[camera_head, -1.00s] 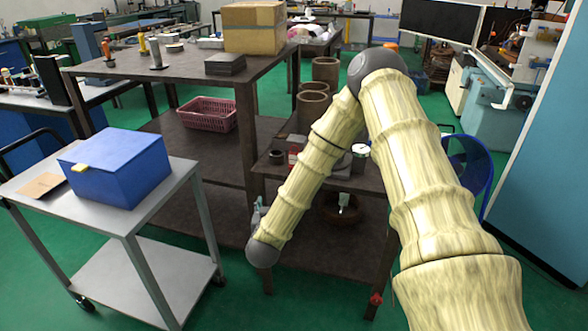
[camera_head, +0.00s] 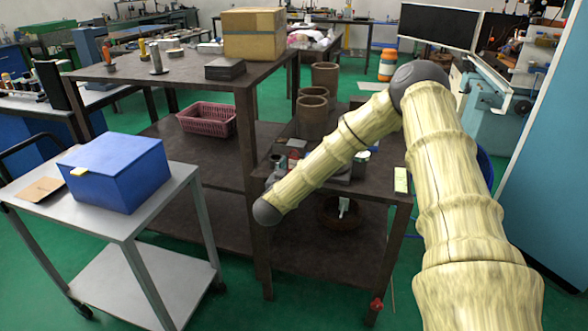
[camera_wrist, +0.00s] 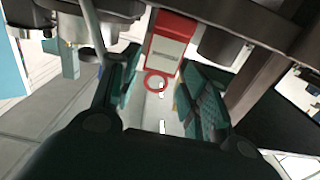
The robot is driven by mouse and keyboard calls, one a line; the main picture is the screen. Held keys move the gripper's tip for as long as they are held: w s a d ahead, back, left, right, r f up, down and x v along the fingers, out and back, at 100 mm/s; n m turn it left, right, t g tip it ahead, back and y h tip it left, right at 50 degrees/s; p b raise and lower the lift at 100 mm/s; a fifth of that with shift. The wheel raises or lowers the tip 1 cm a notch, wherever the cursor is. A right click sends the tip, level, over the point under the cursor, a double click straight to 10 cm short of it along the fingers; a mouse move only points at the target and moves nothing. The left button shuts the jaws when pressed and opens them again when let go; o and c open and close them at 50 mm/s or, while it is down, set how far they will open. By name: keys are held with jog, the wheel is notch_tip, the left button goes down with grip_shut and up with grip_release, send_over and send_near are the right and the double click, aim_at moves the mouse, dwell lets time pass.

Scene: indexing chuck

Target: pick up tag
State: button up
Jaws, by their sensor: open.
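In the wrist view, a red piece with a white printed face (camera_wrist: 166,50) looks like the tag. A red ring (camera_wrist: 158,81) shows at its lower end. My gripper (camera_wrist: 160,88) is open, with one green-padded finger on each side. The ring appears in the gap between the fingers and the red piece appears beyond it. I cannot tell whether they touch the fingers. In the head view, my arm hides most of the gripper, and a small red and white thing (camera_head: 294,156) shows on the low table behind the arm; I cannot tell if it is the same piece.
The low table (camera_head: 376,186) holds brown cylinders (camera_head: 312,115) and a pale yellow card (camera_head: 401,180). A cart (camera_head: 165,202) with a blue box (camera_head: 118,170) is at left. Green floor (camera_head: 235,285) is open between cart and low table.

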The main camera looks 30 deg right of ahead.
aim_at(294, 160)
jog(key=shift+x, duration=2.35)
jog(key=shift+a, duration=0.1)
jog(key=shift+c, duration=0.3)
jog(key=c, duration=0.6)
jog(key=shift+o, duration=0.2)
jog(key=shift+r, duration=0.1)
jog(key=shift+r, duration=4.9)
